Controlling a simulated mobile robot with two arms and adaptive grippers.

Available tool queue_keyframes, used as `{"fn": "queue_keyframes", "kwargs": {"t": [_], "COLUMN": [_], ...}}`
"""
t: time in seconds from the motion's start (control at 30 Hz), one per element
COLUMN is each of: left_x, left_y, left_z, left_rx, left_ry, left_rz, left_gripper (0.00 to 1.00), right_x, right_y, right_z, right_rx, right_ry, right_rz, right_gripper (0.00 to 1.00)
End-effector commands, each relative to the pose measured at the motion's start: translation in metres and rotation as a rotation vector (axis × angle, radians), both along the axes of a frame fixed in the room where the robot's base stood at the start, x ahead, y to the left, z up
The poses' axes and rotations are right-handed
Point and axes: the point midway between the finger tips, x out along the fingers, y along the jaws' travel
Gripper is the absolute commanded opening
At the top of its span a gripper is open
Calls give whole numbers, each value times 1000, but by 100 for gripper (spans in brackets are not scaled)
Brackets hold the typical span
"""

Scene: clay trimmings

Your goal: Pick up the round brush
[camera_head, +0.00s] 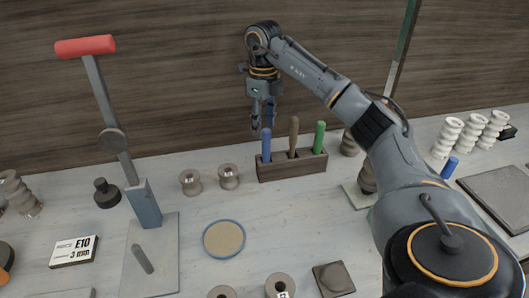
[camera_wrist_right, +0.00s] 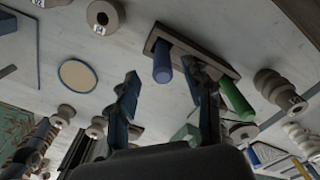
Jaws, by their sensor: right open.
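A dark wooden holder (camera_head: 283,171) stands against the back of the table with three upright tools in it. They have a blue handle (camera_head: 266,148), a brown handle (camera_head: 294,134) and a green handle (camera_head: 319,138). Their lower ends are hidden in the holder, so I cannot tell which is the round brush. My right gripper (camera_head: 262,120) is open and empty, pointing down by the blue handle's top. In the right wrist view the blue handle (camera_wrist_right: 162,62) shows between the fingertips, and the green handle (camera_wrist_right: 235,98) lies to the right. My left gripper is not in view.
Two spools (camera_head: 191,182) stand left of the holder. A blue-rimmed round dish (camera_head: 224,239) lies in front. A red-handled lever press (camera_head: 118,140) stands at left. Stacked white pieces (camera_head: 470,132) stand at back right. The wooden wall (camera_head: 180,80) is close behind.

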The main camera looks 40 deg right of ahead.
Motion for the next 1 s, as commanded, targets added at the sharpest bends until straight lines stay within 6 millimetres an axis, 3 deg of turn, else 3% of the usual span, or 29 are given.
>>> {"fn": "queue_keyframes", "kwargs": {"t": [0.1, 0.37, 0.7, 0.97, 1.0], "left_x": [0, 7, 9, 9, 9], "left_y": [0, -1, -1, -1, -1], "left_z": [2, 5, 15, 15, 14], "left_rx": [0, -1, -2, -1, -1], "left_ry": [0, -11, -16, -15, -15], "left_rz": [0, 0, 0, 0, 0], "left_gripper": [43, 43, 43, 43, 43], "right_x": [0, -2, -8, -8, -8], "right_y": [0, -1, -3, -3, -3], "right_z": [-20, -40, -83, -87, -87], "right_rx": [1, 1, 2, 2, 1], "right_ry": [0, 0, -2, -4, -4], "right_rz": [0, -1, 0, 0, 0], "right_gripper": [50, 50, 50, 50, 44]}}
